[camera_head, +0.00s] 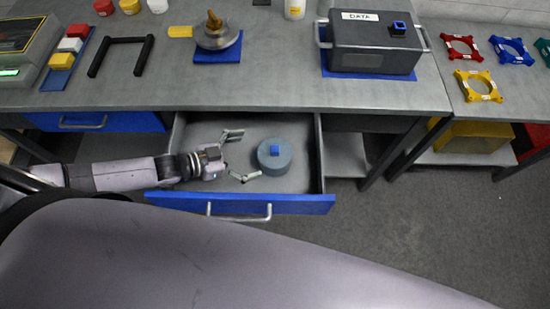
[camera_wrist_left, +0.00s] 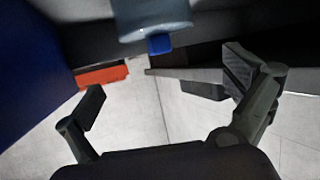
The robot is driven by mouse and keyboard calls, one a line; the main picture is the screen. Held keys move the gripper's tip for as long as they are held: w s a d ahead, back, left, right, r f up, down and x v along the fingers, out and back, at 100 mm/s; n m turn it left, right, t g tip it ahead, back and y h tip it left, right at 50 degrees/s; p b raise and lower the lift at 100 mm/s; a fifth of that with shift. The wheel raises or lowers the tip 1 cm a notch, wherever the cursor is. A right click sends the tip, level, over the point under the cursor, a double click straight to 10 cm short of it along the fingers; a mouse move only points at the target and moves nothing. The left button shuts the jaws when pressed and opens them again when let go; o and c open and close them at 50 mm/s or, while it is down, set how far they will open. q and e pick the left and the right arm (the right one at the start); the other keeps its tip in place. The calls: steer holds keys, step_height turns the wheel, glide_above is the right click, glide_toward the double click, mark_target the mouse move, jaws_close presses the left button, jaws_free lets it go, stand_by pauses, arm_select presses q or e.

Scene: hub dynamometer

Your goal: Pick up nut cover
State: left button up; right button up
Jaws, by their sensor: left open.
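The nut cover (camera_head: 274,163), a round grey-blue disc with a blue square knob, sits in the open drawer (camera_head: 240,203), toward its right side. My left gripper (camera_head: 239,155) is open and empty over the drawer, just left of the cover, with its fingers spread toward it. In the left wrist view, the cover (camera_wrist_left: 152,17) with its blue knob shows at the top, partly cut off by the frame edge. The gripper's two fingers (camera_wrist_left: 165,85) stand apart below it, and nothing is between them. My right gripper is not in view.
The grey workbench (camera_head: 280,90) is above the drawer, with a DATA box (camera_head: 373,50), a metal hub piece (camera_head: 215,36) and a black handle frame (camera_head: 122,52). Red, blue and yellow rings (camera_head: 478,88) lie at right. Open floor (camera_head: 440,215) shows right of the drawer.

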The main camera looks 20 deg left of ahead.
mark_target(264, 157)
arm_select(q)
step_height(264, 157, down, 4)
steer(key=b, duration=0.2)
steer(key=shift+r+b, duration=0.1)
steer(key=shift+b, duration=0.25)
steer(key=shift+w+d+f, duration=0.1)
steer(key=shift+d+f, duration=0.1)
steer(key=b+x, duration=0.4)
steer(key=x, duration=0.2)
steer(key=shift+w+d+f, duration=0.1)
steer(key=shift+w+d, duration=0.05)
steer(key=shift+w, duration=0.05)
steer(key=shift+w+d, duration=0.2)
steer(key=shift+d, duration=0.05)
steer(key=c, duration=1)
steer(key=shift+c, duration=0.2)
